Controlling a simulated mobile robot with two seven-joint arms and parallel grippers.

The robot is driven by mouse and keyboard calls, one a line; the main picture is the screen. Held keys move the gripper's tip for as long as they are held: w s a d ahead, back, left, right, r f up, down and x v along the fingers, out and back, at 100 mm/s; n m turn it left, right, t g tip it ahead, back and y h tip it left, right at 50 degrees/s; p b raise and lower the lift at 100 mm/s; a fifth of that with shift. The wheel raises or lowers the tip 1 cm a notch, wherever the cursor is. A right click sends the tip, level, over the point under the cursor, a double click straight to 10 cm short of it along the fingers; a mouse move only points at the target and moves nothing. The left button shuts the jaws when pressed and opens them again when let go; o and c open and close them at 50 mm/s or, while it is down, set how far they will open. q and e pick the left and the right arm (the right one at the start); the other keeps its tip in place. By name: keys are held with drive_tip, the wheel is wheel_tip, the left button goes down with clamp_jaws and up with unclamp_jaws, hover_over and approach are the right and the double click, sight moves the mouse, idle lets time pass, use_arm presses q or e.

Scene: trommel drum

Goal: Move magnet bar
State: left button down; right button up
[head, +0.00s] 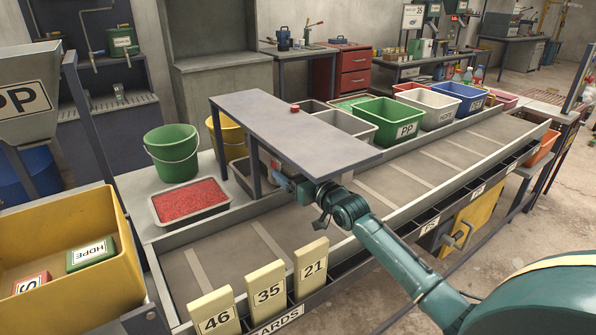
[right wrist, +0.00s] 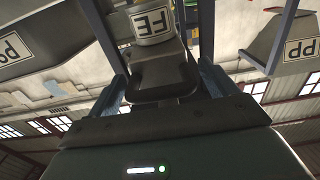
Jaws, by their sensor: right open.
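My right arm reaches over the sorting belt (head: 228,275) from the right. My right gripper (head: 279,181) is just under the near end of a raised grey shelf (head: 290,135). In the right wrist view the two blue fingers of my right gripper (right wrist: 165,85) are apart. A dark grey piece (right wrist: 165,75) and a light part with an FE label (right wrist: 152,22) show between or beyond them; I cannot tell whether they touch. I cannot pick out the magnet bar for certain. My left gripper is not in view.
A tray of red granules (head: 190,203) and a green bucket (head: 172,155) stand left of the shelf. Several bins, one a green PP bin (head: 388,121), line the belt's far side. Numbered cards (head: 267,292) stand at its near edge. A yellow bin (head: 75,245) is at left.

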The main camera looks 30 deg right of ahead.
use_arm(q)
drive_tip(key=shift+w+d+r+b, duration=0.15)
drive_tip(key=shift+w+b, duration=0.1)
drive_tip(key=shift+b, duration=0.15)
use_arm(e)
drive_tip(key=s+d, duration=0.1)
drive_tip(key=s, duration=1.2)
drive_tip(key=shift+s, duration=0.1)
drive_tip(key=shift+c, duration=0.6)
